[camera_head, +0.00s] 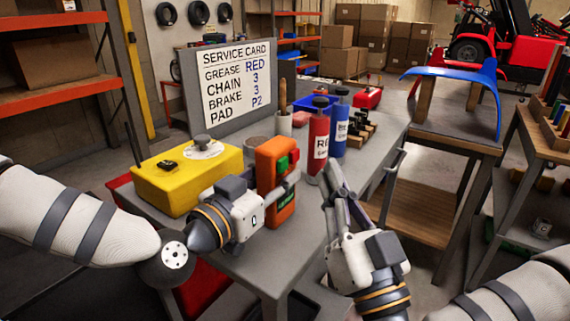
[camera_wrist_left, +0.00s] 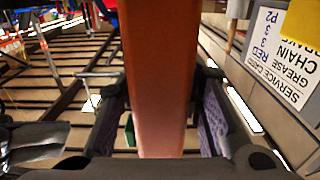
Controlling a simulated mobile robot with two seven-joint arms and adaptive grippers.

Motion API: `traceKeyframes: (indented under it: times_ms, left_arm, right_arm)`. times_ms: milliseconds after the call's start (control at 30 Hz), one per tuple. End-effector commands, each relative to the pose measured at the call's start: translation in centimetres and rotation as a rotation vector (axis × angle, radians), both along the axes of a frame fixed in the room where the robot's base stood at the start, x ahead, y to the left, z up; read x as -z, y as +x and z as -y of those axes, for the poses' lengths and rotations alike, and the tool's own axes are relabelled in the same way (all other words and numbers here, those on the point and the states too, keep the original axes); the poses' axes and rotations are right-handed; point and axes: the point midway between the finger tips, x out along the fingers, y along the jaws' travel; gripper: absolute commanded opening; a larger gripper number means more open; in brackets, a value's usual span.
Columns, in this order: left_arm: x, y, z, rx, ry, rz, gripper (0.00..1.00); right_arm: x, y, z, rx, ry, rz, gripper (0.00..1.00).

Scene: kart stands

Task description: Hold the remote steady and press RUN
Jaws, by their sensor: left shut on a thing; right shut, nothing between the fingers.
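The orange remote (camera_head: 265,168) stands roughly upright at the near edge of the grey table, with green parts on its face. My left gripper (camera_head: 289,183) is shut around its middle. In the left wrist view, the remote (camera_wrist_left: 158,75) runs between the two finger pads of my left gripper (camera_wrist_left: 160,118). My right gripper (camera_head: 335,175) is to the right of the remote and apart from it, shut and empty, its fingers pointing up. RUN lettering is too small to read, and part of the remote is hidden behind the left gripper.
A yellow box (camera_head: 165,190) stands left of the remote. A red bottle (camera_head: 318,140) and a blue bottle (camera_head: 340,125) stand behind my right gripper. A service card board (camera_head: 236,85) stands at the back. A blue fender (camera_head: 460,75) rests on another stand at right.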

Motion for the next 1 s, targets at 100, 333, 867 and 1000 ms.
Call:
traceKeyframes:
  times_ms: [100,333,867,1000]
  left_arm:
    - [0.0,0.0,0.0,-0.001,-0.001,0.001,0.00]
    - [0.0,0.0,0.0,-0.001,0.000,0.001,0.00]
    - [0.0,0.0,0.0,-0.001,0.000,0.001,0.00]
    - [0.0,0.0,0.0,-0.001,0.000,0.001,0.00]
  right_arm:
    - [0.0,0.9,-1.4,0.000,0.002,-0.002,0.00]
    - [0.0,2.2,-3.1,0.000,0.001,0.000,0.00]
    - [0.0,2.4,-3.4,0.000,0.001,-0.001,0.00]
    - [0.0,2.4,-3.4,0.000,0.001,-0.001,0.00]
